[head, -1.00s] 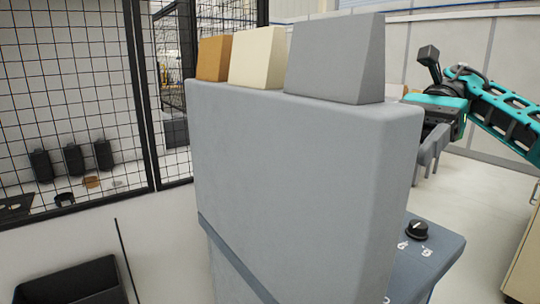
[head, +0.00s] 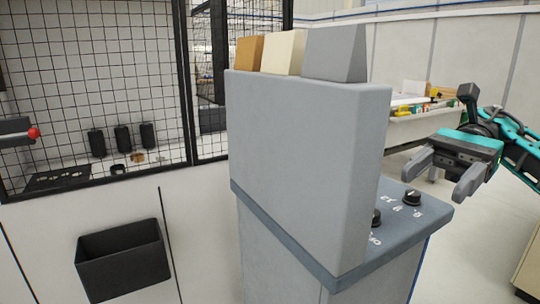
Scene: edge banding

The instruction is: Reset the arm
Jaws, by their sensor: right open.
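My right gripper (head: 442,174) is at the right of the head view, on the teal and black right arm (head: 492,135). Its two grey fingers are apart with nothing between them. It hangs in the air to the right of the grey machine housing (head: 305,165), above and beyond the control panel's right edge. My left gripper is not in the head view.
The grey control panel (head: 432,208) carries black knobs (head: 411,197). Brown (head: 249,53), cream (head: 281,52) and grey (head: 334,53) blocks stand on the housing. A black bin (head: 122,262) hangs at lower left. A mesh fence (head: 95,60) stands behind. Floor at right is open.

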